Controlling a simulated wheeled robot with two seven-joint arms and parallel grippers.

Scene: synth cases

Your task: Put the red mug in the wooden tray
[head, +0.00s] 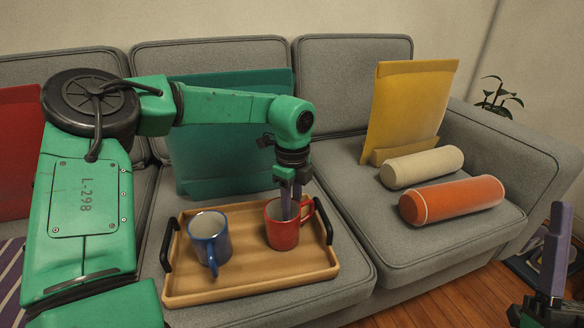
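The red mug (283,233) stands upright inside the wooden tray (250,285), in its right half. Its handle points to the right. My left gripper (291,205) comes down from above with its two purple-grey fingers close together at the mug's mouth. The fingertips are hidden by the mug's front wall, so I cannot tell whether they pinch its wall. My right gripper (553,250) shows only partly at the lower right edge, with one purple finger pointing up, away from the mug and tray.
A blue mug (209,240) stands in the tray's left half. The tray has dark handles and rests on the grey sofa (350,245). An orange bolster (452,199), a cream bolster (421,167) and a yellow folder-like panel (408,108) are on the right seat. A teal panel (225,160) leans behind the tray.

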